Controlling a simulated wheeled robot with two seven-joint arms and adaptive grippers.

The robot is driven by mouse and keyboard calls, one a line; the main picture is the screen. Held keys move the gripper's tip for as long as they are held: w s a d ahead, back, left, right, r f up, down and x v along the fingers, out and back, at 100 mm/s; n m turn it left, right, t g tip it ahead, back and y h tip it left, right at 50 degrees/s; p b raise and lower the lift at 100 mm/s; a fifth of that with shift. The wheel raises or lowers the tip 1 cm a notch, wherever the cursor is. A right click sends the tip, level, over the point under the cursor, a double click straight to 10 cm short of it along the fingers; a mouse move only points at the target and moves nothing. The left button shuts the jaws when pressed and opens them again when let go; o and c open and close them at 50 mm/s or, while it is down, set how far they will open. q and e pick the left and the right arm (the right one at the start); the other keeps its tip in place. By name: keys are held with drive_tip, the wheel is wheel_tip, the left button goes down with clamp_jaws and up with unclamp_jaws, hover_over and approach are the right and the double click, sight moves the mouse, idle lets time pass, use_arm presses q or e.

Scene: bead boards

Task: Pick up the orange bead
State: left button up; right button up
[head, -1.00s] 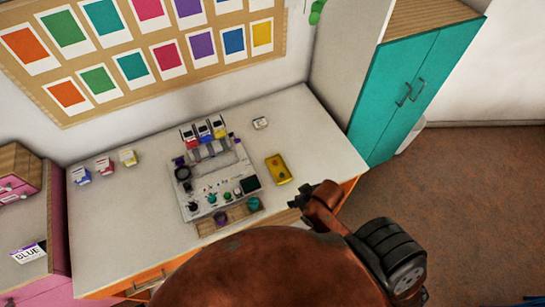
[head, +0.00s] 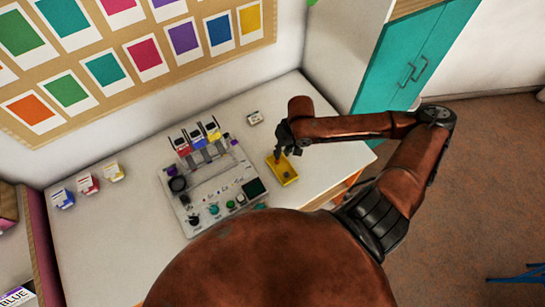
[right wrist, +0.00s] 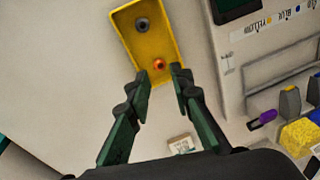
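The orange bead (right wrist: 159,65) lies in a small yellow tray (right wrist: 165,42), near the tray end closest to my right gripper. A dark grey bead (right wrist: 142,24) lies at the tray's other end. The tray also shows in the head view (head: 289,180), on the table right of the grey console; the orange bead cannot be made out there. My right gripper (right wrist: 159,80) is open, its fingers spread on either side of the bead in the wrist picture, with nothing between them. In the head view my right gripper (head: 288,150) is over the tray's far end. My left gripper is out of view.
The grey console (head: 215,190) with knobs and a screen stands close left of the tray. Red, blue and yellow pieces (head: 197,140) stand at its back. A small white box (head: 255,117) sits behind the tray. Three small boxes (head: 89,184) stand at the left.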

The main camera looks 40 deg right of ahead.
sight(277, 161)
drive_tip(key=shift+w+f+b, duration=0.2)
drive_tip(key=shift+w+f, duration=0.05)
drive_tip(key=shift+f, duration=0.5)
drive_tip(key=shift+w+f+b, duration=0.15)
drive_tip(key=shift+w+f, duration=0.1)
drive_tip(key=shift+f, duration=0.45)
drive_tip(key=f, duration=0.2)
drive_tip(key=w+f+b, duration=0.1)
drive_tip(key=f, duration=0.1)
drive_tip(key=shift+a+f, duration=0.15)
drive_tip(key=shift+f, duration=0.1)
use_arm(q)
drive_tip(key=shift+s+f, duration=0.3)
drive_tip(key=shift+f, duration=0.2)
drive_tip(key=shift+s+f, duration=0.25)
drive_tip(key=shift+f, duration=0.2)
use_arm(e)
drive_tip(key=shift+s, duration=0.1)
drive_tip(key=shift+c, duration=0.2)
drive_tip(key=c, duration=0.4)
drive_tip(key=shift+o, duration=0.2)
drive_tip(key=shift+r, duration=0.15)
